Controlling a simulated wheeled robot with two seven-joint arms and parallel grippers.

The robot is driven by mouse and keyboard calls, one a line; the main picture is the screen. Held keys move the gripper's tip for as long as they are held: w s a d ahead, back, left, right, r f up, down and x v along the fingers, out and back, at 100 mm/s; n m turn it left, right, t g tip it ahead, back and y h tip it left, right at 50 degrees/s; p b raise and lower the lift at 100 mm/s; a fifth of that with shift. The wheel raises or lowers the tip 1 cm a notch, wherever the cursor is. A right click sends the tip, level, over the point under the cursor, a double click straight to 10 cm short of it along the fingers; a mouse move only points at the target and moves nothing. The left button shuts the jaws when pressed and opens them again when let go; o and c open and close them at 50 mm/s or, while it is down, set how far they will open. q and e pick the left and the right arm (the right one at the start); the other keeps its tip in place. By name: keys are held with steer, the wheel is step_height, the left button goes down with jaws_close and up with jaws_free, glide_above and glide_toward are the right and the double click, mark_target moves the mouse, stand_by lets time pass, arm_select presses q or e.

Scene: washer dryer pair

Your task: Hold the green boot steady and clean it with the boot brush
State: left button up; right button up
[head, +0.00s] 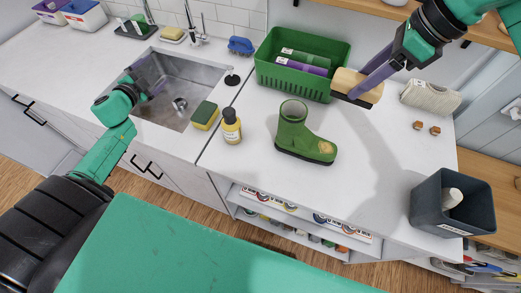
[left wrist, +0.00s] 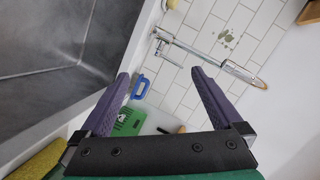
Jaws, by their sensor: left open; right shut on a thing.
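The green boot (head: 294,137) stands upright on the white counter right of the sink, with a tan patch on its toe. My right gripper (head: 367,80) is shut on the boot brush (head: 358,88), which has a pale wooden block and dark bristles underneath. It holds the brush above the counter, up and to the right of the boot, apart from it. My left gripper (head: 150,78) is over the sink, well left of the boot. In the left wrist view its purple fingers (left wrist: 160,74) are spread with nothing between them.
A yellow bottle (head: 231,127) and a sponge (head: 205,115) stand between the sink (head: 184,88) and the boot. A green basket (head: 302,45) is behind the boot. A dark bin (head: 425,205) and a rolled towel (head: 430,96) are at right.

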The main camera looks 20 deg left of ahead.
arm_select(q)
steer(key=s+d+r+n+t+h, duration=0.2)
steer(key=d, duration=0.8)
steer(key=s+d+r+n+t+h, duration=0.2)
steer(key=s+d+r+n, duration=0.1)
steer(key=d, duration=0.6)
steer(key=s+d+r+n+t+h, duration=0.2)
steer(key=d+t, duration=0.1)
steer(key=d, duration=0.7)
steer(key=shift+s+d+r+h, duration=0.25)
steer(key=shift+d+h, duration=0.05)
steer(key=shift+d, duration=0.05)
steer(key=s+d+g+h, duration=0.1)
steer(key=s+d, duration=0.2)
steer(key=d, duration=0.2)
steer(key=g+h, duration=0.1)
steer(key=g, duration=0.3)
glide_toward(284, 129)
steer(key=x, duration=1.2)
steer(key=shift+w, duration=0.1)
steer(key=shift+w+d, duration=0.15)
steer(key=shift+w, duration=0.2)
